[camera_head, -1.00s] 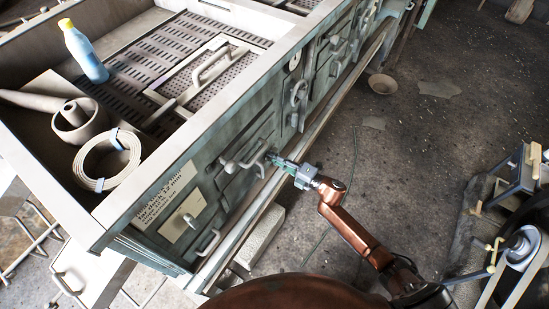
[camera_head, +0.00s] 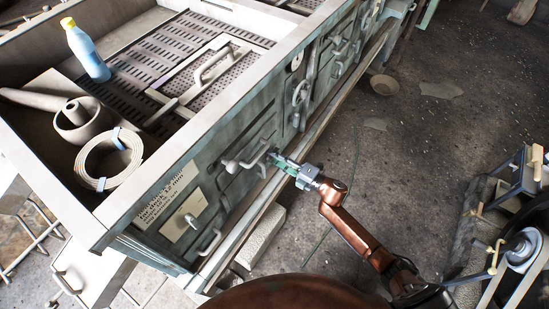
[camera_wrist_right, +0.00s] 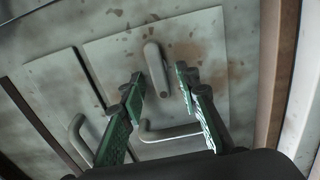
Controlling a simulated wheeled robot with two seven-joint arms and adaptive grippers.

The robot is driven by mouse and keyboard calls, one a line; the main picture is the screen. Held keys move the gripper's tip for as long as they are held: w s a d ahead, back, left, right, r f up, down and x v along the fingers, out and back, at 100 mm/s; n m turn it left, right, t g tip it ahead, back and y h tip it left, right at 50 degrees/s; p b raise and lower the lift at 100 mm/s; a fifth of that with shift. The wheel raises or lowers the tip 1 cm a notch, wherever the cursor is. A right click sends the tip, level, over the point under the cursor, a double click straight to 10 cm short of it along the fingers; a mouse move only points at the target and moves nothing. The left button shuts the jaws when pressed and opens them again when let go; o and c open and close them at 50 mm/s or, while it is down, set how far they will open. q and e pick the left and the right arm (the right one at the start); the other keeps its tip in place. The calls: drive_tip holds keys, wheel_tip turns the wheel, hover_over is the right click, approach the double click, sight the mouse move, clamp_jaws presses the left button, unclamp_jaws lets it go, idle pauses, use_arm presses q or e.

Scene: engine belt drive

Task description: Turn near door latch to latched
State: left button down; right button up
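A grey latch lever (camera_wrist_right: 155,68) stands out from a rust-flecked door plate (camera_wrist_right: 205,50) in the right wrist view. Its lower end points down between my right gripper's fingertips (camera_wrist_right: 160,80). The green-padded fingers are open, one on each side of the lever; whether either touches it I cannot tell. In the head view my right gripper (camera_head: 284,163) is at the side of the long grey-green cabinet (camera_head: 215,150), close to a handle on a door there. My left gripper is not in view.
A bent pull handle (camera_wrist_right: 170,134) lies below the lever. More handles and a labelled plate (camera_head: 182,216) line the cabinet side. A rail (camera_head: 240,235) runs along its lower edge. A bottle (camera_head: 85,50) and a ring (camera_head: 108,160) are on top. The floor at right is partly clear.

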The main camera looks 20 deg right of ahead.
drive_tip(key=v, duration=1.1)
drive_tip(key=shift+s+d, duration=0.2)
drive_tip(key=shift+s, duration=0.15)
